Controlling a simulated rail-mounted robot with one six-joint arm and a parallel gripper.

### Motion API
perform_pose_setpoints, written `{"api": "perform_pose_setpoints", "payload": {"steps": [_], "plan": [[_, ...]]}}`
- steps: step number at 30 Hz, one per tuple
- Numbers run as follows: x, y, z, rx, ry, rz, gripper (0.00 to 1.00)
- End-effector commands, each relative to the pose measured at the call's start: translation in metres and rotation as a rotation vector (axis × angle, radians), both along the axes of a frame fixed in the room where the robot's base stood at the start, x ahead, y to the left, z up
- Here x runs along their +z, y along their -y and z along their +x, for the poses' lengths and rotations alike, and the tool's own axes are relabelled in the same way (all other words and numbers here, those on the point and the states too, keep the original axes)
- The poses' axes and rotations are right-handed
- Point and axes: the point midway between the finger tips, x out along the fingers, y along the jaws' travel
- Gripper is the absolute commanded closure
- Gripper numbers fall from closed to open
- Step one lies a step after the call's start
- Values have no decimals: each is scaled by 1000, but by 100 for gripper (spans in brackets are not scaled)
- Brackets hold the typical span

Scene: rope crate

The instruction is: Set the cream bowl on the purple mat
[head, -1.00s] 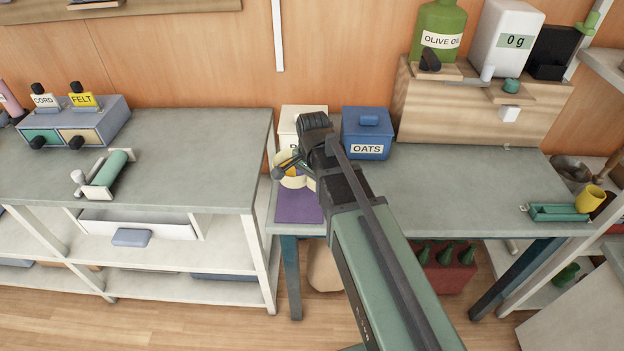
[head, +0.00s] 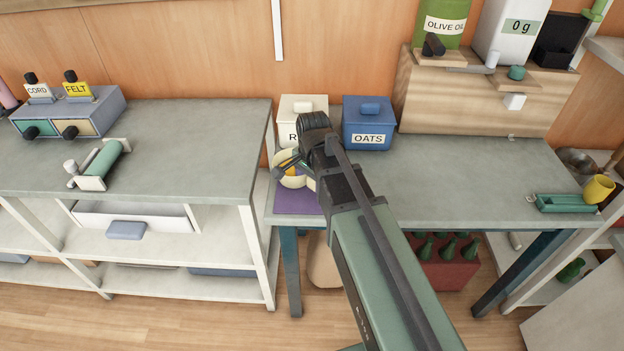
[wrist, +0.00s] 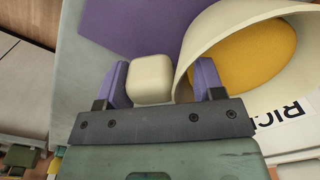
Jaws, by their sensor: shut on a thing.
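The cream bowl (head: 283,183), yellow-orange inside, is at my gripper (head: 286,168) in the head view, partly hidden by my arm. It fills the right of the wrist view (wrist: 185,62). My gripper (wrist: 160,84), with purple fingers, is shut on it: the right finger is inside the rim, the left outside, with a cream block-like part between them. The purple mat (head: 298,203) lies on the left end of the right-hand table and shows at the top of the wrist view (wrist: 140,30). The bowl overlaps its far part in the picture; I cannot tell whether they touch.
A cream canister (head: 302,104) and a blue OATS canister (head: 369,128) stand close behind, on the grey table (head: 470,185). A gap separates it from the left bench (head: 190,165). The table middle is clear right of my arm.

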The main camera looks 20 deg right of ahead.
Motion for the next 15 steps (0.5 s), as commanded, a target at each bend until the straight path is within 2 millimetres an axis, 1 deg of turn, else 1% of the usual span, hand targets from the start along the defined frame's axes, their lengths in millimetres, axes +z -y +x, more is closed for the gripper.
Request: {"api": "perform_pose_setpoints", "payload": {"steps": [9,10,15], "plan": [[-6,0,0,0,0,0,76],[-6,0,0,0,0,0,37],[-5,0,0,0,0,0,10]]}}
